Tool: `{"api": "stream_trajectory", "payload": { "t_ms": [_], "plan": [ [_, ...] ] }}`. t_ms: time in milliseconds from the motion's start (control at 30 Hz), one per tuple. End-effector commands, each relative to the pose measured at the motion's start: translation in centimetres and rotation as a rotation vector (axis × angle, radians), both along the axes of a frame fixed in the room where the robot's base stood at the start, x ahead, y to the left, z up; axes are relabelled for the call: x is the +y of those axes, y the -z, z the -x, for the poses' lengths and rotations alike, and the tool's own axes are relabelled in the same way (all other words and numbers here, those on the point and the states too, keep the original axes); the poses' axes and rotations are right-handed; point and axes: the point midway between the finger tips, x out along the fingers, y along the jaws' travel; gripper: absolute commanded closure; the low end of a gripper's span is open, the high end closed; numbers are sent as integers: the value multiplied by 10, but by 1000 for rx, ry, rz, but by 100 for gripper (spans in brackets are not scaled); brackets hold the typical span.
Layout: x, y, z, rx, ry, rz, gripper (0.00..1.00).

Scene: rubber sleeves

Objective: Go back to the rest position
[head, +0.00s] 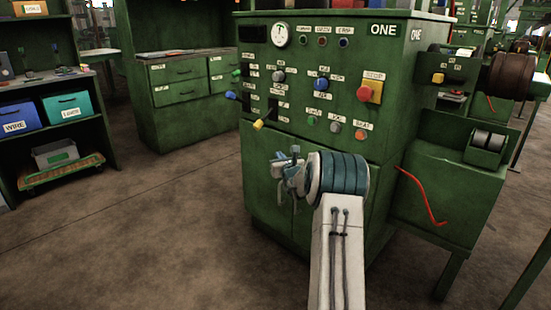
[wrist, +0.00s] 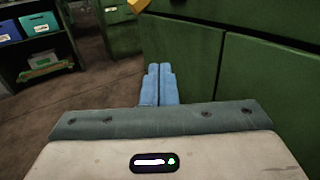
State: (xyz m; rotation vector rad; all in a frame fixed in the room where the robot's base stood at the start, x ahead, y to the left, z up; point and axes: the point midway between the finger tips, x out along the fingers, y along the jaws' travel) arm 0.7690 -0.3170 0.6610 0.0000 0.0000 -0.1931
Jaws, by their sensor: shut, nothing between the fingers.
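My gripper (wrist: 158,84) shows in the wrist view with its two blue fingers side by side and closed, nothing between them. In the head view my arm reaches forward from the bottom, and its blue wrist end is in front of the lower doors of the green machine cabinet (head: 268,190) marked ONE. The gripper (head: 283,168) there points left, partly hidden by the wrist. The cabinet front also shows close by on the right of the wrist view (wrist: 265,80).
The cabinet panel holds a red stop button (head: 364,93), a gauge (head: 280,35) and several knobs. A shelf with a blue bin (head: 20,117) and a teal bin (head: 67,106) stands at the left. A green drawer bench (head: 180,92) is behind. Brown floor (head: 130,230) is clear at the left.

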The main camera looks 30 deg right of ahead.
Motion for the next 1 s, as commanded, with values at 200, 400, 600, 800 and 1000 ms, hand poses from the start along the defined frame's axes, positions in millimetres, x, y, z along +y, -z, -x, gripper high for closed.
{"api": "stream_trajectory", "payload": {
  "t_ms": [200, 400, 600, 800, 1000],
  "plan": [
    [20, 0, 6, 1, -3, -1, 100],
    [23, -1, 7, 0, -4, 2, 100],
    [70, -53, 8, 16, -131, 126, 100],
    [179, -140, 34, 57, -438, 436, 100],
    [275, -203, 90, 93, -744, 766, 100]
  ]
}}
